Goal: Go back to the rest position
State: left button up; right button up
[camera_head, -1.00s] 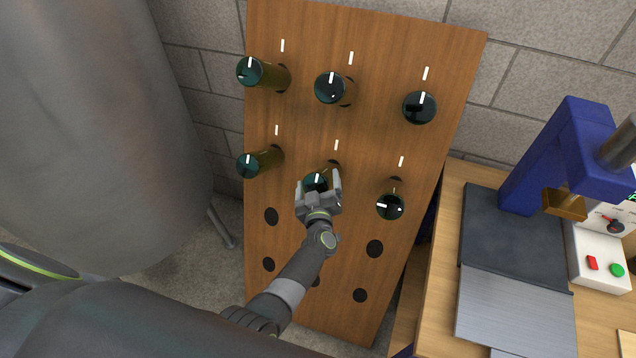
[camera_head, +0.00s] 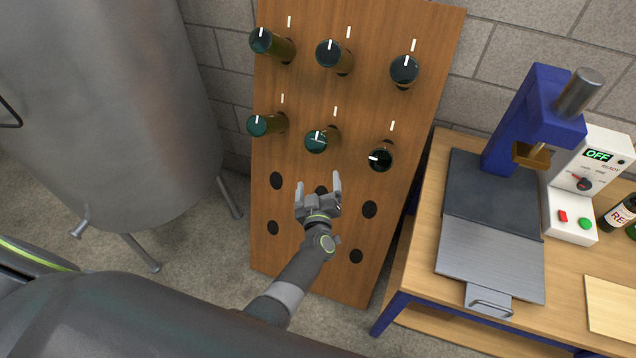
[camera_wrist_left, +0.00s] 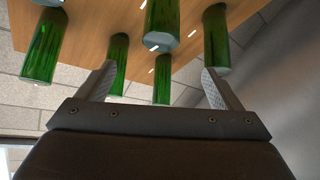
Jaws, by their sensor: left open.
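My left gripper (camera_head: 318,192) is open and empty in front of the lower part of a wooden riddling board (camera_head: 345,95). It is apart from the bottles, below the middle bottle (camera_head: 317,141) of the lower filled row. That bottle's base has a white mark that is turned from the upright. The left wrist view shows the open fingers (camera_wrist_left: 158,88) with nothing between them and several green bottles (camera_wrist_left: 163,25) beyond, sticking out of the board. My right gripper is not in view.
A large steel tank (camera_head: 110,90) stands at the left. At the right, a wooden bench (camera_head: 410,285) carries a blue press (camera_head: 530,125), a white control box (camera_head: 570,215) reading OFF and a labelled bottle (camera_head: 617,213). Empty holes (camera_head: 370,209) show low in the board.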

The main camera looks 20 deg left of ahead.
pick_arm(q)
jog(key=s+a+f+m+g+h+b, duration=0.2)
jog(key=s+f+m+g+b, duration=0.15)
jog(key=s+f, duration=0.9)
jog(key=s+a+f+m+g+h+b, duration=0.3)
jog(key=s+f, duration=0.4)
jog(key=f, duration=1)
jog(key=s+a+f+g+b, duration=0.2)
jog(key=s+f, duration=0.3)
jog(key=s, duration=0.5)
jog(key=s+a+f+m+g+b, duration=0.1)
jog(key=s+a+f+g+b, duration=0.1)
jog(key=s, duration=0.8)
jog(key=s+a+f+g+y+b, duration=0.1)
jog(key=s+a+f+g, duration=0.3)
jog(key=s+f, duration=0.4)
jog(key=shift+s+a+g+b, duration=0.35)
jog(key=shift+s+a+b, duration=0.15)
jog(key=shift+s, duration=0.55)
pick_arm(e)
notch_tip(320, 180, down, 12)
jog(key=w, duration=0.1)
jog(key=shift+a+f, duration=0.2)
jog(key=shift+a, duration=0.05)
pick_arm(q)
jog(key=shift+w+f+m, duration=0.1)
jog(key=shift+m, duration=0.15)
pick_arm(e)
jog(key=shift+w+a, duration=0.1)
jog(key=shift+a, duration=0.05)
